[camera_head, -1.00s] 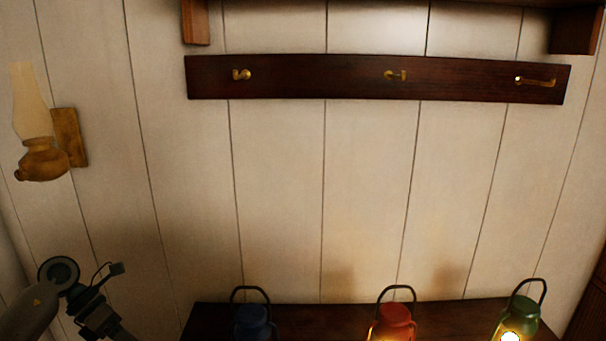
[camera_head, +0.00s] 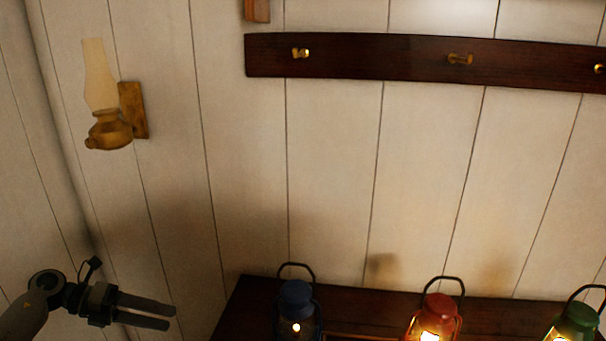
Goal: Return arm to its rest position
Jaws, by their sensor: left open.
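My left gripper (camera_head: 172,316) is at the lower left. Its two dark fingers point right, apart and with nothing between them. It is left of the dark wooden table (camera_head: 245,305) and apart from the lanterns. My right gripper is not in view.
On the table stand a blue lantern (camera_head: 295,293), a red lantern (camera_head: 439,306) and a green lantern (camera_head: 577,318), cut off below. A dark rail (camera_head: 380,58) with brass hooks is on the plank wall above. An oil lamp (camera_head: 108,130) hangs at the left. The wall between is bare.

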